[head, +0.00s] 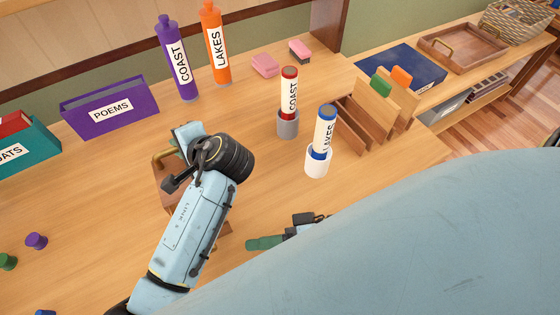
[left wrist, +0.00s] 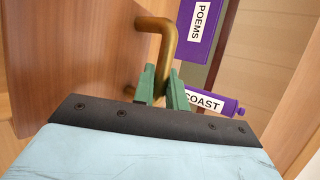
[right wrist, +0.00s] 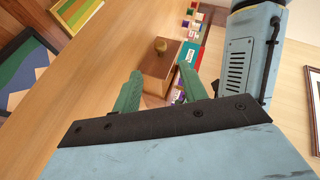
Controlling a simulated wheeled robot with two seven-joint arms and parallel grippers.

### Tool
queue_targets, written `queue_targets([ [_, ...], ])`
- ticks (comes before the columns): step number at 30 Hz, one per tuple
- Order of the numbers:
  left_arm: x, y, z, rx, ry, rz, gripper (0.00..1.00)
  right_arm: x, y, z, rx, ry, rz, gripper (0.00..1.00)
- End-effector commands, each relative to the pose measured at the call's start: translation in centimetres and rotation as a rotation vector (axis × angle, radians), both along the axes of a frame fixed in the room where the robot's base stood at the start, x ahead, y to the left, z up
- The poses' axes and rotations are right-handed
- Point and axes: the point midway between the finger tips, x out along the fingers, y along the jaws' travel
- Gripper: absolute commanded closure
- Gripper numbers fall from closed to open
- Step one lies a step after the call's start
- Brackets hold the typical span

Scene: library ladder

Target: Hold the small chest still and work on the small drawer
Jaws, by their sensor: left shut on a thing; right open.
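The small wooden chest (head: 166,183) stands on the table, mostly hidden behind my left arm in the head view. My left gripper (left wrist: 162,88) is shut on the brass handle (left wrist: 166,30) on the chest's side (left wrist: 70,50). My right gripper (right wrist: 160,88) is open and empty, pointing toward that front, apart from the knob. In the head view its green fingers (head: 275,241) show low in the middle. How far the drawer is out cannot be told.
Purple (head: 177,60) and orange (head: 215,45) bottles stand behind the chest, near a purple POEMS box (head: 110,107). Labelled tubes stand in a grey holder (head: 288,125) and a white holder (head: 317,163) to the right. Knob-like pieces (head: 36,241) lie at left. The table before my right gripper looks clear.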

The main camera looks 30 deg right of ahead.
Motion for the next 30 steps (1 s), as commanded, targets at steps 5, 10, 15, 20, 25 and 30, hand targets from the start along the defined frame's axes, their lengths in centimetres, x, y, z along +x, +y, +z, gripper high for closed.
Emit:
queue_targets([
  [5,0.0,0.0,0.0,0.0,-0.001,0.0,1.0,-0.9,-1.6,0.6,-0.003,-0.001,0.002,0.57],
  [10,0.0,0.0,0.0,0.0,-0.001,0.0,1.0,-1.2,-2.1,0.9,0.0,0.0,0.0,0.57],
  [15,0.0,0.0,0.0,0.0,-0.001,0.0,1.0,-1.2,-2.2,1.0,0.0,-0.001,-0.002,0.57],
  [20,0.0,0.0,0.0,0.0,-0.001,0.0,1.0,-1.2,-2.2,1.0,0.0,-0.001,-0.001,0.57],
  [25,0.0,0.0,0.0,0.0,-0.001,0.0,0.73,-1.2,-2.2,0.9,0.0,-0.001,-0.001,0.57],
  [30,0.0,0.0,0.0,0.0,-0.001,0.0,0.61,-1.2,-2.2,0.9,0.0,-0.001,-0.001,0.57],
])
